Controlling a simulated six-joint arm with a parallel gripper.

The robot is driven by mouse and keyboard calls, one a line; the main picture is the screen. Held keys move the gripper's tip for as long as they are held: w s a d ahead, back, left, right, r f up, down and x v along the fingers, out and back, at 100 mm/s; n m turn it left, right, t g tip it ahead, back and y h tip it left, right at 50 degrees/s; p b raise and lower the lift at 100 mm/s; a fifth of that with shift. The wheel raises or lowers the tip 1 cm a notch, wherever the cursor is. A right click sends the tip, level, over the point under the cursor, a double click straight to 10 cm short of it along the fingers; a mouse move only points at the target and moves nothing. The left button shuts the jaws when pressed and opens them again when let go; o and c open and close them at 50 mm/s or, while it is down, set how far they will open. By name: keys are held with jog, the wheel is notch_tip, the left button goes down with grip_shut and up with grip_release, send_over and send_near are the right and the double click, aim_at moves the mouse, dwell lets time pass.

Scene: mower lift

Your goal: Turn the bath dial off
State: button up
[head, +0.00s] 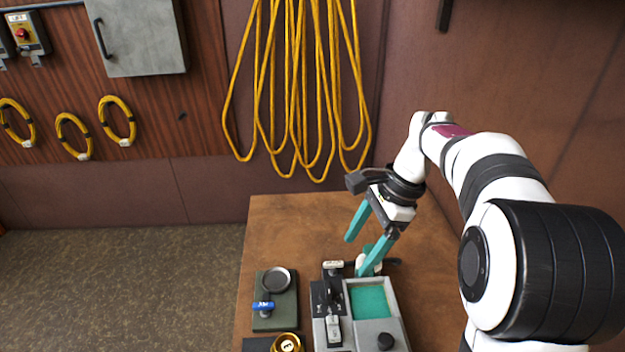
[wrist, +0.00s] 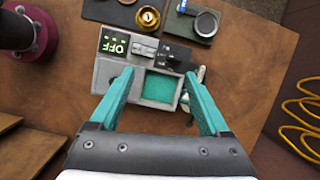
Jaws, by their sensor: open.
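A grey bath unit (head: 390,318) with a teal basin (head: 370,301) stands on the wooden table. A black round knob (head: 385,341), which looks like the bath dial, sits on its front part. In the wrist view the unit (wrist: 138,112) has a green lit display (wrist: 114,42) reading OFF; the knob is hard to make out beside the left finger. My gripper (head: 358,256) is open and empty, with teal fingers pointing down above the back of the unit. In the wrist view the fingers (wrist: 159,76) spread to either side of the basin, apart from the knob.
A black switch panel with a lever (head: 333,300) adjoins the unit's left side. Yellow cables (head: 300,90) hang behind. The table's back left is clear.

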jog(key=m, duration=0.2)
send_near(330, 286)
jog(key=shift+y, duration=0.3)
jog(key=x, duration=0.9)
jog(key=shift+d, duration=0.2)
grip_shut()
